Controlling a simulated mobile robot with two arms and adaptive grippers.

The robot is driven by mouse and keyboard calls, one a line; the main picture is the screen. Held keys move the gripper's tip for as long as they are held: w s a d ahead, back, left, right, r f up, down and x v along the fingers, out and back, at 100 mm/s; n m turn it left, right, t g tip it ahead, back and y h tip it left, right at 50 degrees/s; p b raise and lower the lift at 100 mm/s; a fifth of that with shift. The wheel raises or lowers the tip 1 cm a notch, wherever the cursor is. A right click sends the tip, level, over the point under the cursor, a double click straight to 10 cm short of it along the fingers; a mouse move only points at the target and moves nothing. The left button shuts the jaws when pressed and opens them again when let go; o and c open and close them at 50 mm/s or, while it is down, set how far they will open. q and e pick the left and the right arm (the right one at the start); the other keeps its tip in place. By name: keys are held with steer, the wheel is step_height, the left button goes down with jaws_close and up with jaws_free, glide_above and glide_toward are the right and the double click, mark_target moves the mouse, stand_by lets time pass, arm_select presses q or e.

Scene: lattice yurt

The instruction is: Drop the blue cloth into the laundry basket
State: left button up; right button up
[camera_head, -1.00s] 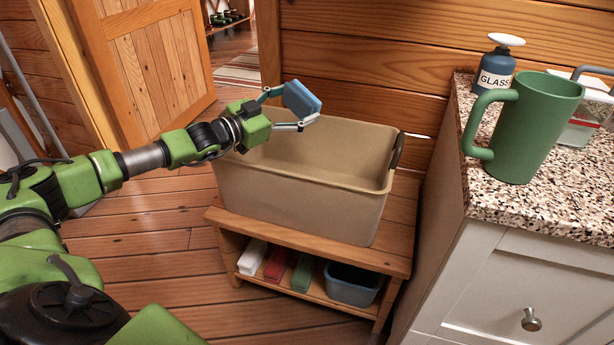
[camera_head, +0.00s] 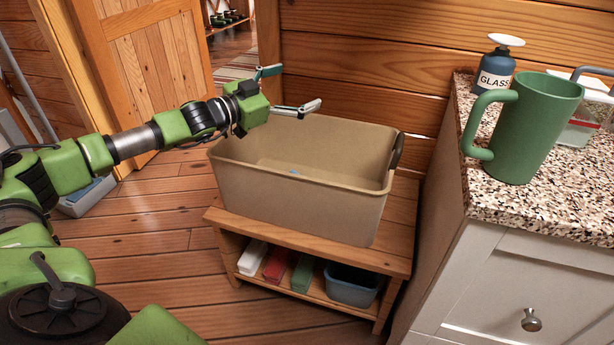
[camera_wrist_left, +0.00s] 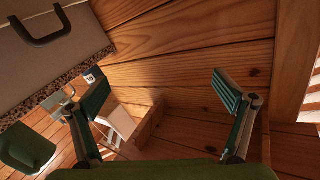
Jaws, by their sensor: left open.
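The laundry basket (camera_head: 300,205) is a beige open tub with a dark handle on its right end, standing on a low wooden bench. Only a small speck of the blue cloth (camera_head: 293,172) shows, inside the basket just above its front rim; the front wall hides the rest. My left gripper (camera_head: 291,88) is open and empty above the basket's back left corner. Its two spread fingers also show in the left wrist view (camera_wrist_left: 161,94), with nothing between them. My right gripper is not in view.
The bench (camera_head: 395,225) has a lower shelf with white, red and green items and a small blue-grey bin (camera_head: 352,285). At right, a speckled counter (camera_head: 570,205) holds a green mug (camera_head: 535,130) and a blue bottle (camera_head: 495,70). A wooden wall stands close behind the basket.

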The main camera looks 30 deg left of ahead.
arm_select(q)
steer(key=shift+r, duration=2.55)
